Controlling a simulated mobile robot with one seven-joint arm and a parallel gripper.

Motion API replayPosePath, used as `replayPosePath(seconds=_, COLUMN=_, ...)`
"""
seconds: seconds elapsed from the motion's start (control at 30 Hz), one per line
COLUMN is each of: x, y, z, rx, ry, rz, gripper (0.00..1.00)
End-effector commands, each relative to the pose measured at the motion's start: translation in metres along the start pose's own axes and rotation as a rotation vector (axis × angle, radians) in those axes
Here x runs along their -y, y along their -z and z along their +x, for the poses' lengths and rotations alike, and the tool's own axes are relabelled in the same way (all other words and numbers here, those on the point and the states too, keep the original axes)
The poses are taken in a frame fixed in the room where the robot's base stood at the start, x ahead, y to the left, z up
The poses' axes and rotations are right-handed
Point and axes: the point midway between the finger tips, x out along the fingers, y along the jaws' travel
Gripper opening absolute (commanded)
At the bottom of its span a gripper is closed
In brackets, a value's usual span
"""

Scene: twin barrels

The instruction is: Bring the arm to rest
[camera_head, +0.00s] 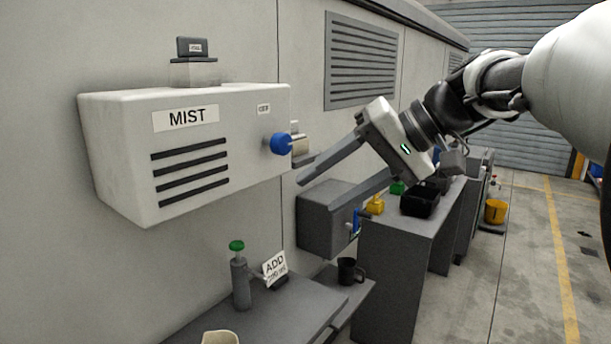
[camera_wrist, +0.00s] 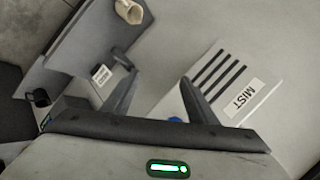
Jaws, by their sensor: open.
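My gripper (camera_head: 316,190) is open, its two long grey fingers spread apart with nothing between them. In the head view it hangs in the air at the centre, its fingers pointing left and down. It is in front of the right end of the white MIST box (camera_head: 215,150), near the blue knob (camera_head: 281,144). In the wrist view both fingers of my gripper (camera_wrist: 158,95) show, with the MIST box (camera_wrist: 222,85) at the right and the blue knob partly hidden behind the gripper body.
A black mug (camera_head: 349,271) stands on a lower ledge. A grey wall box (camera_head: 322,222) is behind the fingers. Open floor lies right.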

Motion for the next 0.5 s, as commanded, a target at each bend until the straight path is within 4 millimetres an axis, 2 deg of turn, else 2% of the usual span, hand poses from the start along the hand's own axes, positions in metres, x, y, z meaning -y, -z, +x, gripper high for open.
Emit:
replayPosePath(seconds=0.03, x=-0.001, y=-0.034, z=0.008, rx=0.015, ry=-0.105, rz=-0.028, gripper=0.52)
replayPosePath(seconds=0.1, x=-0.017, y=-0.071, z=0.013, rx=0.019, ry=-0.249, rz=-0.048, gripper=0.52)
replayPosePath(seconds=0.2, x=-0.044, y=-0.113, z=0.012, rx=0.005, ry=-0.416, rz=-0.059, gripper=0.52)
replayPosePath(seconds=0.3, x=-0.071, y=-0.145, z=0.009, rx=-0.020, ry=-0.542, rz=-0.064, gripper=0.52)
replayPosePath(seconds=0.5, x=-0.117, y=-0.193, z=0.003, rx=-0.083, ry=-0.724, rz=-0.100, gripper=0.52)
